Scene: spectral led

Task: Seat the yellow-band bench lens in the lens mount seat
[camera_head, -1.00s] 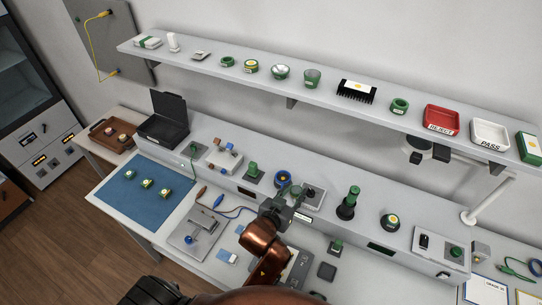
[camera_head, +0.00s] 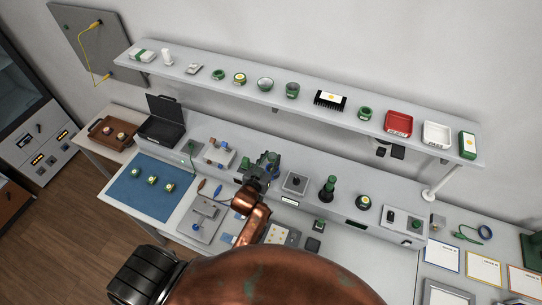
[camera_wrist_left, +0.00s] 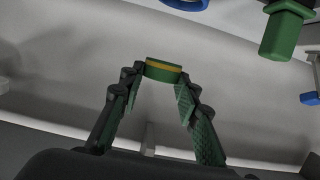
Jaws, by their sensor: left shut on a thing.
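My left gripper (camera_head: 262,166) is over the back ledge of the bench, left of a square grey plate with a dark round centre (camera_head: 295,184). That plate may be the lens mount seat; I cannot tell for sure. In the left wrist view the left gripper (camera_wrist_left: 160,85) is shut on the yellow-band bench lens (camera_wrist_left: 163,70), a short green ring with a yellow stripe, held at the fingertips. In the head view the lens is hidden by the gripper. My right gripper is not in view.
A green upright post (camera_head: 328,190) and a dark round holder (camera_head: 363,202) stand right of the plate. A blue ring (camera_wrist_left: 185,3) and a green block (camera_wrist_left: 285,35) show near the fingers. The shelf (camera_head: 300,106) with several parts runs above. A blue mat (camera_head: 140,203) lies left.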

